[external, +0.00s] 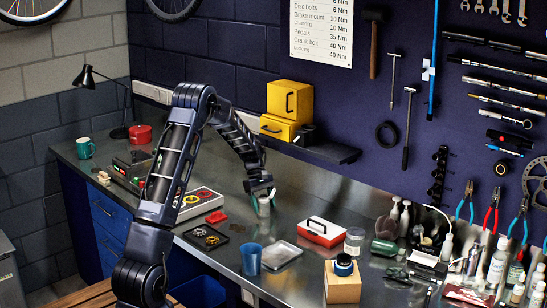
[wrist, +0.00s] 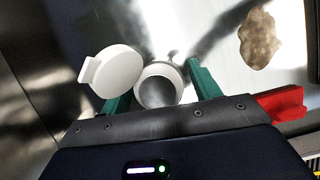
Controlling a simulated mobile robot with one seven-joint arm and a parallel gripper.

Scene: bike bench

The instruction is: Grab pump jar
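A pale grey-white jar (wrist: 148,72) with a round open mouth stands between the fingers in the wrist view. A flat white disc with a tab, like a hinged lid, lies at its left and covers part of the left finger. In the external view the small jar (external: 264,208) stands upright on the bench under my gripper (external: 262,193). My gripper (wrist: 160,88) has its green fingers spread on either side of the jar. A narrow gap shows at the right finger; contact on the left is hidden.
A red-and-white case (external: 320,232), a metal tray (external: 281,254) and a blue cup (external: 251,259) stand in front and to the right. A black tray (external: 206,238) and a case with coloured rings (external: 202,200) lie to the left. A black shelf (external: 328,150) juts out behind.

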